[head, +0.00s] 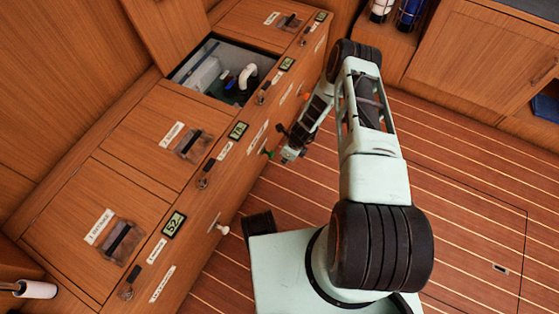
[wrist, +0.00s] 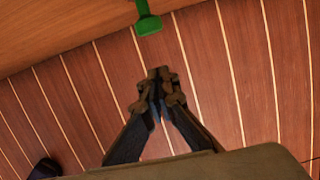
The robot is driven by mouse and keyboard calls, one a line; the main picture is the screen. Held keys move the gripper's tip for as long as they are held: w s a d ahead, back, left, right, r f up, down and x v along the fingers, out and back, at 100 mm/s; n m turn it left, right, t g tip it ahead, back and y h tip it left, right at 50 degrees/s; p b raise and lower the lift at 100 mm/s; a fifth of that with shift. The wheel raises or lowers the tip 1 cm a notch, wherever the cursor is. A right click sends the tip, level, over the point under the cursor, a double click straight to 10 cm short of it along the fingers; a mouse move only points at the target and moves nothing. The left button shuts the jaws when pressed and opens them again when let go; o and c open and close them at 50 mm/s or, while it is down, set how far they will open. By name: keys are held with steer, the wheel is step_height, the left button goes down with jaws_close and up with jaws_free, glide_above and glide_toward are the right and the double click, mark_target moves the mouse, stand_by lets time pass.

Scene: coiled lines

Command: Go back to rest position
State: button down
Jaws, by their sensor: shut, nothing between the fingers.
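My gripper (wrist: 160,78) is shut and empty in the wrist view, its dark fingers meeting at the tips above the striped wooden floor. In the head view my gripper (head: 277,146) hangs low beside the front of the wooden cabinet (head: 180,278), partly hidden by its own links. A green handle (wrist: 148,22) stands out from the cabinet front just beyond the fingertips in the wrist view, apart from them. My arm reaches up and then folds down toward the cabinet in the head view.
The cabinet top has several labelled lids with dark latches. One compartment (head: 182,78) is open, with a white pipe (head: 247,76) inside. A white knob (head: 222,229) sticks out of the cabinet front. The floor (head: 465,215) to the right is clear. Bottles (head: 410,12) stand at the back.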

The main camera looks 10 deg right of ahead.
steer(key=p+v, duration=0.3)
steer(key=v, duration=0.7)
steer(key=shift+w+f, duration=0.1)
steer(key=shift+w, duration=0.05)
